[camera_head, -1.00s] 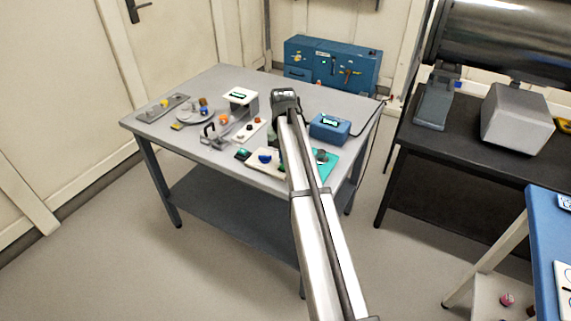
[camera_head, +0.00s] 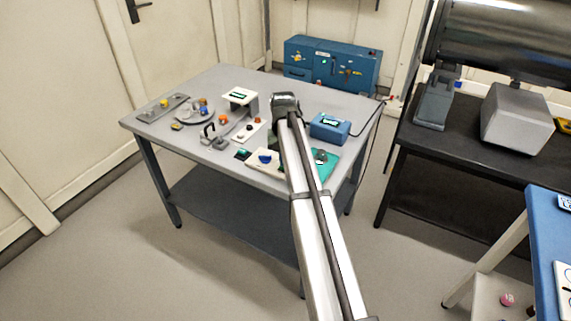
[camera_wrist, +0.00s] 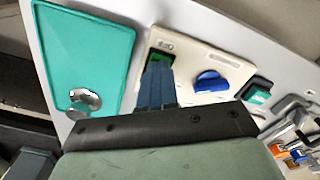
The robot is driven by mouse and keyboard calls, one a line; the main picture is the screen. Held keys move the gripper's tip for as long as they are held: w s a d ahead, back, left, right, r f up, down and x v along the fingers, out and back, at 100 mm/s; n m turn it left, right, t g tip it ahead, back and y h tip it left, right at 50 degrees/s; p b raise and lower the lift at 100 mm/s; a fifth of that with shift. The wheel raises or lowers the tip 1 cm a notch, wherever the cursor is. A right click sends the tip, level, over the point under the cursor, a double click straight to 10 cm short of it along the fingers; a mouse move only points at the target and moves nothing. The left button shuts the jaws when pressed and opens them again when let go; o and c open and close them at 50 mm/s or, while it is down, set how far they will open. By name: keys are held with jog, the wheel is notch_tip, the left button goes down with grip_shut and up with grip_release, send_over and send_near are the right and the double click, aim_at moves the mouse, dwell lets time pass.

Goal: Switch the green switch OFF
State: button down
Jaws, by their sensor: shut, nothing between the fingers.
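The green switch (camera_wrist: 160,57) is set in a cream panel (camera_wrist: 195,52) beside a blue knob (camera_wrist: 211,82). My gripper (camera_wrist: 158,68) is shut and empty, its fingertips right at the switch and covering part of it in the wrist view. I cannot tell whether they touch it or which way it is set. In the head view the panel (camera_head: 258,167) lies on the grey table, and my arm hides the switch and the fingers.
A teal mat (camera_wrist: 90,50) with a round metal piece lies beside the panel. A separate dark-green button block (camera_wrist: 257,95) is past the blue knob. A blue box (camera_head: 330,127) stands behind on the table (camera_head: 190,82), with several small devices to the left.

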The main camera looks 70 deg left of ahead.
jog(key=shift+f, duration=0.4)
jog(key=shift+r, duration=3.55)
jog(key=shift+w, duration=0.1)
